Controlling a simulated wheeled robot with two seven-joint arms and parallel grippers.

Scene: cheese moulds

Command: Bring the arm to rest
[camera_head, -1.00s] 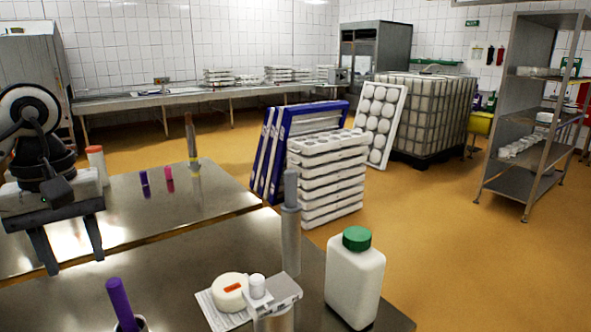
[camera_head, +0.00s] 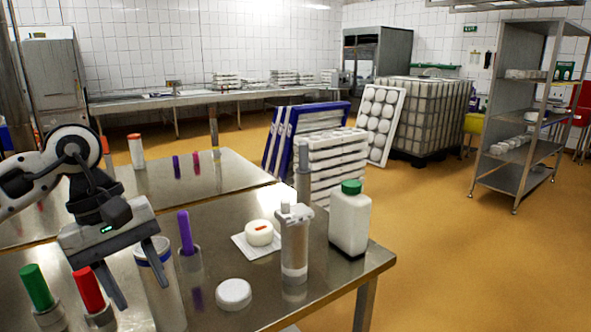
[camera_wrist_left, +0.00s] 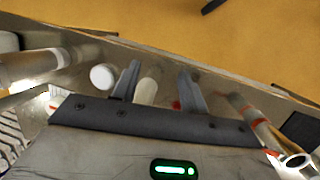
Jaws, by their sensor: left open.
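My left gripper (camera_head: 140,286) hangs at the left of the head view, fingers pointing down and spread, above the near steel table (camera_head: 335,277). It is open and holds nothing. It overlaps a clear cylinder with a blue-edged white top (camera_head: 166,300) in the picture. In the left wrist view the two fingers (camera_wrist_left: 158,84) stand apart, with a pale cylinder (camera_wrist_left: 146,91) showing between them, not visibly gripped. My right gripper is in neither current view.
Near the gripper stand green (camera_head: 36,287), red (camera_head: 88,290) and purple (camera_head: 186,232) sticks in holders. A white disc (camera_head: 233,294), a cheese (camera_head: 259,233), a tall clear container (camera_head: 295,245) and a green-capped bottle (camera_head: 349,222) stand rightward. Floor beyond the table's right edge is clear.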

